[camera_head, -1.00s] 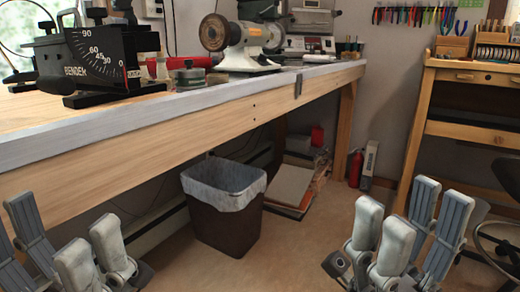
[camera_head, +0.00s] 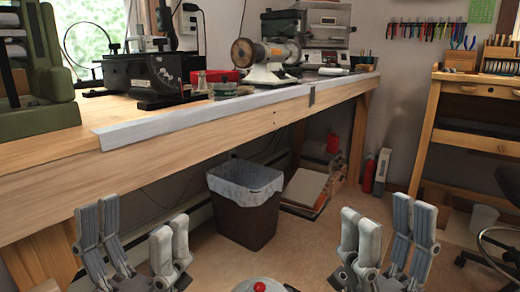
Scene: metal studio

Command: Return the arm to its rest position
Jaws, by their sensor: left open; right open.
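My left gripper (camera_head: 133,245) is at the lower left of the head view, in front of the long wooden workbench (camera_head: 180,150). Its grey fingers point up and stand apart, with nothing between them. My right gripper (camera_head: 382,242) is at the lower right, over the open floor. Its fingers also point up, spread and empty. Most of both arms is hidden below the picture edge.
A dark waste bin (camera_head: 244,215) with a pale liner stands under the workbench. Papers (camera_head: 304,190) and a red extinguisher (camera_head: 369,174) are further back. A grinder (camera_head: 267,60) and a black bender (camera_head: 155,75) stand on the bench. A wooden desk (camera_head: 432,130) is at right.

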